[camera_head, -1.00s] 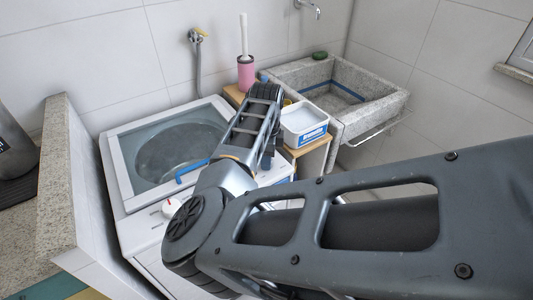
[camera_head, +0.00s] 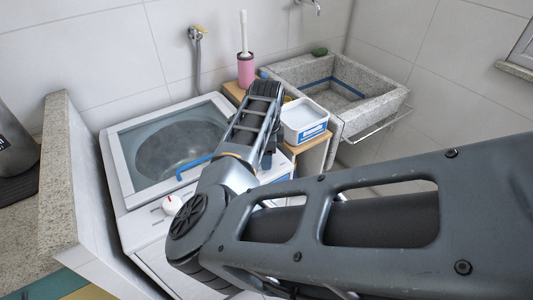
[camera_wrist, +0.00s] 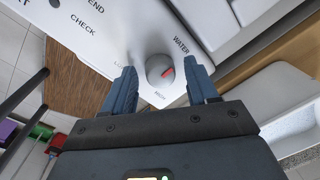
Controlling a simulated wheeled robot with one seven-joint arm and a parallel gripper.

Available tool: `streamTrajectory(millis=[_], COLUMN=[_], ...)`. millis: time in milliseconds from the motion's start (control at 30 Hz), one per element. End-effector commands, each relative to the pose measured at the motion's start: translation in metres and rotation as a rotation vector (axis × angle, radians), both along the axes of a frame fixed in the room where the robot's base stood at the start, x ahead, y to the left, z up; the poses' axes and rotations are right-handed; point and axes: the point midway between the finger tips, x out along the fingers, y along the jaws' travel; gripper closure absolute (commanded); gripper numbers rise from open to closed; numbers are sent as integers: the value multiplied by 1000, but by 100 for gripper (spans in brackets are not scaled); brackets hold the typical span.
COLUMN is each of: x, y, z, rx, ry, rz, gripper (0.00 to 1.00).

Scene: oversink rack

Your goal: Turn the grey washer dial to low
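In the wrist view the grey washer dial (camera_wrist: 159,68) is a round knob with a red mark on the right side of its face. "WATER" is printed to its upper right; the smaller labels at its left and below are too faint to read surely. My gripper (camera_wrist: 162,75) is open, with one blue-grey finger on each side of the dial. Gaps show between the fingers and the dial. In the head view the washer (camera_head: 128,190) stands below my arm, and my arm hides the grey dial and my gripper.
A second dial (camera_head: 172,204), white with a red mark, sits on the panel's left part. A blue handle (camera_head: 192,167) lies along the lid edge. A pink brush holder (camera_head: 246,70), a white-blue box (camera_head: 304,121) and a stone sink (camera_head: 345,85) are behind and right.

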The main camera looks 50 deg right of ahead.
Motion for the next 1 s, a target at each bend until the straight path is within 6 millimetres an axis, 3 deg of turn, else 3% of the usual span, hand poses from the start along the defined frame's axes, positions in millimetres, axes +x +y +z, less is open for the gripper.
streamTrajectory(millis=[367,700,1000], x=[0,-2,-4], y=[0,3,5], z=[6,58,78], rx=[-1,-1,1], ry=[1,-2,1], rz=[-1,-1,0], gripper=[38,38,38])
